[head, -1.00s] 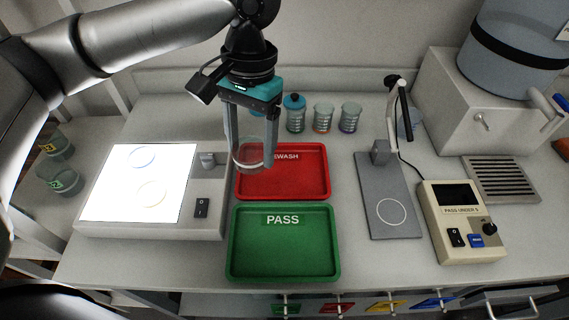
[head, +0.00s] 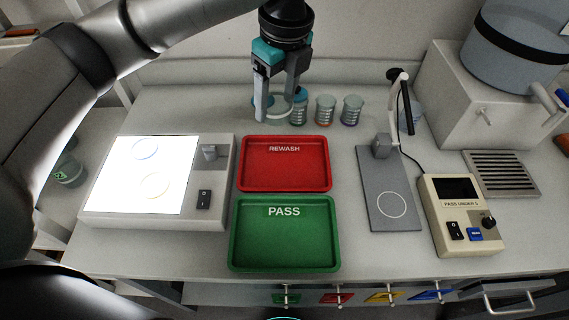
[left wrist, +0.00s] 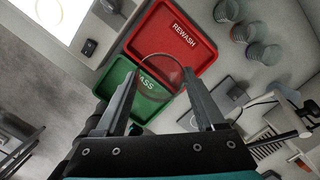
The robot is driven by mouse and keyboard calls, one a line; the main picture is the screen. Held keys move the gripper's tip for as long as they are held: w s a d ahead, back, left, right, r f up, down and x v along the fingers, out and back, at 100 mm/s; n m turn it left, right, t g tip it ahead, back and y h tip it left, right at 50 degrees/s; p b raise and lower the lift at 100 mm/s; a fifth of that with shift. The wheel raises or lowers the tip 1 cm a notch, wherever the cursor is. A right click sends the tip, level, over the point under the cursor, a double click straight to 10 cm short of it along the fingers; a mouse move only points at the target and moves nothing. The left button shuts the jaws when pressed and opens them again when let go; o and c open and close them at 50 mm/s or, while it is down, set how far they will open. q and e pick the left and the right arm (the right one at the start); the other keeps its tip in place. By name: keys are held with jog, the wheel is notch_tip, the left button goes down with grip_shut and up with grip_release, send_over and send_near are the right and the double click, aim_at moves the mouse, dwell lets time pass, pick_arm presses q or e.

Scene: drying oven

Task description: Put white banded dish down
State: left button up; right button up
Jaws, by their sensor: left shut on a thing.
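The white banded dish (head: 273,106) is a clear round dish held between the fingers of my left gripper (head: 277,108). It is in the air behind the red REWASH tray (head: 285,185), near several jars. In the left wrist view the dish (left wrist: 160,58) shows as a thin clear ring between the fingertips (left wrist: 160,82), with the REWASH and PASS trays seen beyond it. The green PASS tray (head: 285,263) lies in front of the red one. Both trays are empty. My right gripper is not in view.
A lit light box (head: 209,222) at left carries two clear dishes (head: 145,149) (head: 154,185). Jars (head: 325,110) stand at the back. A grey stand (head: 378,185), a beige meter box (head: 462,240) and a large vessel (head: 515,50) are to the right.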

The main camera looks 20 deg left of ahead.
pick_arm(q)
jog(key=m, duration=0.1)
jog(key=w+m, duration=0.1)
jog(key=m, duration=0.3)
jog(key=shift+w+d+r+t+h, duration=0.2)
jog(key=shift+w+r+t+h, duration=0.05)
jog(key=shift+r+t+h, duration=0.1)
jog(key=m, duration=0.1)
jog(key=w+m, duration=0.1)
jog(key=m, duration=0.1)
jog(key=shift+d+r, duration=0.1)
jog(key=shift+r, duration=0.1)
jog(key=shift+m, duration=0.4)
jog(key=shift+f, duration=0.2)
jog(key=b, duration=0.3)
send_over(284, 165)
jog(key=f, duration=1.4)
jog(key=shift+s+d, duration=0.1)
jog(key=shift+s, duration=0.15)
jog(key=shift+h, duration=0.25)
notch_tip(284, 165, down, 5)
jog(key=shift+f+b, duration=0.1)
jog(key=shift+b, duration=0.5)
jog(key=shift+f, duration=0.2)
jog(key=shift+f, duration=0.1)
